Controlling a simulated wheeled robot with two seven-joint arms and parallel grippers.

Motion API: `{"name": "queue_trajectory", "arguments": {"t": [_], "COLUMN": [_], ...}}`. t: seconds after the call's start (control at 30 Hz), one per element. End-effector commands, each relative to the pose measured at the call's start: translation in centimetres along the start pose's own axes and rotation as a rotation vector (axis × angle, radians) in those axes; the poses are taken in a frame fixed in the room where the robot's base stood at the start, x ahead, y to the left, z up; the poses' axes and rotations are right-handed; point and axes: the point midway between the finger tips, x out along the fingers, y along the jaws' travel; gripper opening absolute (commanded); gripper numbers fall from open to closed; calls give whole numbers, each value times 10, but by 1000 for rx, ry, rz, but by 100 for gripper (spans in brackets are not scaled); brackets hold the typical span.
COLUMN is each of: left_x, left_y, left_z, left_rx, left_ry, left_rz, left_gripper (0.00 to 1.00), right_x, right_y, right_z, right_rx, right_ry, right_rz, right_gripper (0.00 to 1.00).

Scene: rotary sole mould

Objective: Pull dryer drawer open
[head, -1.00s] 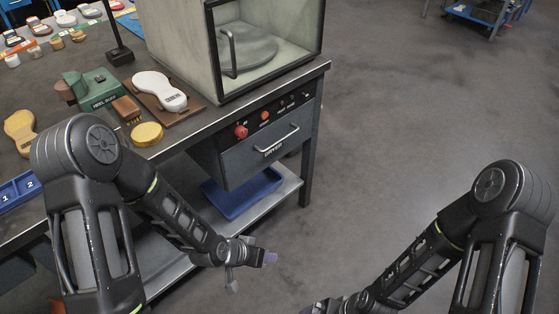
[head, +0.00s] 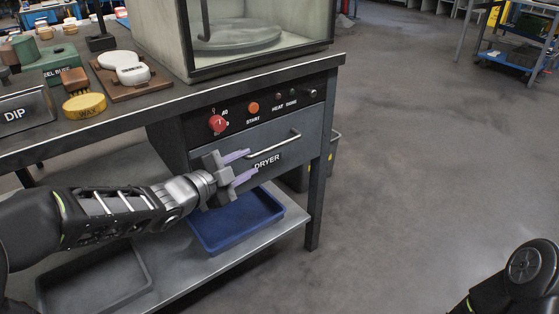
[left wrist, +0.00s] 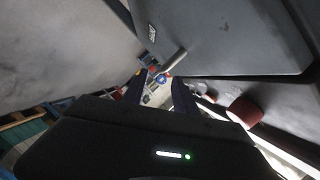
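The dryer drawer (head: 305,143) is a dark grey front labelled DRYER under the bench top. It looks closed, flush in its housing. Its light bar handle (head: 273,147) runs across the upper front. My left gripper (head: 252,164) is in front of the drawer, by the label and just short of the handle's left end. Its two purple-grey fingers are apart with nothing between them, and they point right toward the handle. In the left wrist view the open fingers (left wrist: 160,92) show dark. My right gripper is out of view; only part of that arm shows at bottom right.
A control panel with a red knob (head: 217,123) and an orange button (head: 253,107) sits above the drawer. A blue tray (head: 237,222) lies on the lower shelf (head: 285,226) below. A bin (head: 333,150) stands behind the bench leg.

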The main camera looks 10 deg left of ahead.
Motion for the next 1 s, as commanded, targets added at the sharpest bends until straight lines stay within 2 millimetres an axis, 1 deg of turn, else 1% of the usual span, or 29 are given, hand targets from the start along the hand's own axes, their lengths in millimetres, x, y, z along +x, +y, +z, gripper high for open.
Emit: {"name": "queue_trajectory", "arguments": {"t": [0.03, 0.37, 0.53, 0.67, 0.9, 1.0], "left_x": [-1, -2, 5, 20, 58, 70], "left_y": [-1, -4, -3, -1, -1, -2], "left_z": [1, -1, 0, 1, 1, 0], "left_rx": [17, 25, 24, 23, 22, 23], "left_ry": [2, 5, 5, 6, 6, 5], "left_rz": [-7, -8, -9, -7, -8, -8], "left_gripper": [34, 34, 34, 34, 34, 34], "right_x": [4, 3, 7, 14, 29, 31], "right_y": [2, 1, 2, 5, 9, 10], "right_z": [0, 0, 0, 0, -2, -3], "right_rx": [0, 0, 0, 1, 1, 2], "right_ry": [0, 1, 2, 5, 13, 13], "right_rz": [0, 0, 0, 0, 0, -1], "right_gripper": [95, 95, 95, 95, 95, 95]}}
